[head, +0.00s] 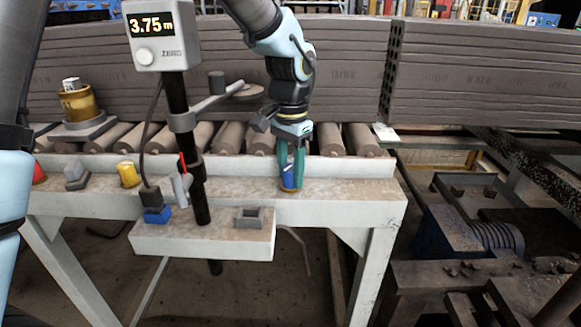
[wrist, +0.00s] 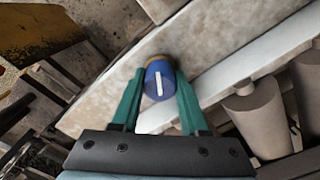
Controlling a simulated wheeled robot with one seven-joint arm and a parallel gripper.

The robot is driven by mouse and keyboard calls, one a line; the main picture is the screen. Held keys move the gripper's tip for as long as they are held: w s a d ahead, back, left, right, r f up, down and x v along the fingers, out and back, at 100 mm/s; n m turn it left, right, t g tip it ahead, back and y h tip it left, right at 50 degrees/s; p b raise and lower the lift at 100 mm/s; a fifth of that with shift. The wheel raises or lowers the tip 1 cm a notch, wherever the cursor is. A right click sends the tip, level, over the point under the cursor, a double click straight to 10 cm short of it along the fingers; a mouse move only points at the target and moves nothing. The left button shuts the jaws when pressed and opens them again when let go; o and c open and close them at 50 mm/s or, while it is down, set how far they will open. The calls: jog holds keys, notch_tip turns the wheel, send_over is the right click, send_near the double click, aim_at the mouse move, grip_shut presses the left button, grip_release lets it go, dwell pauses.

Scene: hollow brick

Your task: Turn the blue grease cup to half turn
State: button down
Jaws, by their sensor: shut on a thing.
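The blue grease cup (wrist: 159,82) has a white mark on its top and sits in a brass-coloured base on the pale bench. In the head view the cup (head: 288,178) stands near the right end of the bench, partly hidden by the fingers. My gripper (wrist: 158,88) points down with its green fingers on either side of the cup and is shut on it. It also shows in the head view (head: 290,172). In the wrist view the white mark runs nearly straight up the picture, with a slight tilt.
A yellow cup (head: 127,174) and a red cup (head: 38,173) stand on the bench (head: 345,190) to the left. A post with a gauge display (head: 160,35) reading 3.75 m rises left of my arm. Rollers (head: 330,139) and stacked bricks lie behind. Machinery (head: 465,240) is at right.

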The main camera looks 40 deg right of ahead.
aim_at(291, 167)
jog(key=m+p, duration=0.2)
jog(key=m, duration=0.4)
jog(key=shift+r+p, duration=0.15)
jog(key=shift+p, duration=0.2)
jog(key=m+p, duration=0.2)
jog(key=m, duration=0.3)
jog(key=c, duration=0.7)
grip_release()
notch_tip(291, 167, up, 10)
jog(key=shift+r+b, duration=0.25)
jog(key=shift+b, duration=0.8)
